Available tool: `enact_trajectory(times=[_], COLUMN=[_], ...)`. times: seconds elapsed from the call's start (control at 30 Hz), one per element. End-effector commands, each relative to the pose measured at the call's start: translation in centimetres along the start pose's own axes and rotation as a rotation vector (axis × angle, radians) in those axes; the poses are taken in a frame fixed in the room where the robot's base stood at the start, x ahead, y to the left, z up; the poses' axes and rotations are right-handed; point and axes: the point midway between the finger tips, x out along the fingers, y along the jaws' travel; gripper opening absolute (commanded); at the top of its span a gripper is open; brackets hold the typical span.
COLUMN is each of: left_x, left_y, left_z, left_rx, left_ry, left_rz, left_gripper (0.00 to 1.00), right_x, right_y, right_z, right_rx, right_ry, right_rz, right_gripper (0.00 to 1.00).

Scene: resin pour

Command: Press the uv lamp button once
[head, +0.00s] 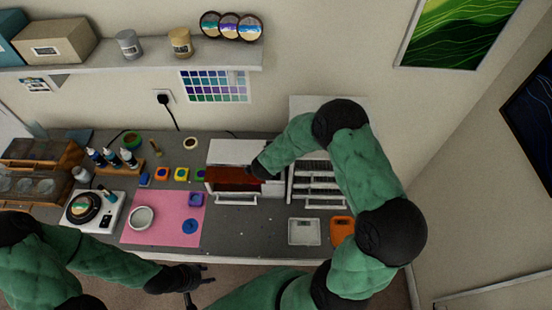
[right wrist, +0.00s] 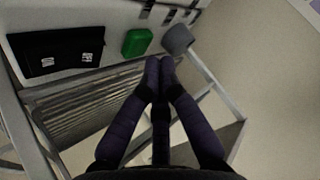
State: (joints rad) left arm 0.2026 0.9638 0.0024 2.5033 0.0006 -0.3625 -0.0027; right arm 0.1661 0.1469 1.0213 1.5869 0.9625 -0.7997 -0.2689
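The UV lamp is most likely the white box (head: 232,152) with a red-brown interior, at the middle back of the bench. My right gripper (head: 257,168) is at its right end and partly covers it. In the right wrist view its dark fingers (right wrist: 160,62) come together at the tips, with nothing seen between them. Just beyond the tips are a green button-like block (right wrist: 138,42), a grey knob-like part (right wrist: 178,40) and a black labelled panel (right wrist: 60,52). Contact cannot be told. My left gripper (head: 205,275) is open and empty before the bench's front edge.
A white slatted rack (head: 318,185) stands right of the lamp, below my right arm. A white scale (head: 304,231) and an orange item (head: 342,230) lie in front. A pink mat (head: 165,232) with a cup (head: 141,217) lies to the left. Bottles (head: 112,158) stand further left.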

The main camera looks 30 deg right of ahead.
Motion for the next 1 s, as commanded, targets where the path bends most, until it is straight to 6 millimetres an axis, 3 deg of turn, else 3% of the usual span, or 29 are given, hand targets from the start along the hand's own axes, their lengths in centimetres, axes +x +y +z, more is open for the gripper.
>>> enact_trajectory(times=[1.0], left_x=[0.65], left_y=[-0.23], left_z=[-0.02], left_rx=[0.0], left_ry=[0.0], left_rz=[0.0], left_gripper=[0.4], right_x=[0.74], right_y=[0.3], right_z=[0.71], right_rx=[0.0], right_ry=[0.0], right_rz=[0.0], right_gripper=[0.0])
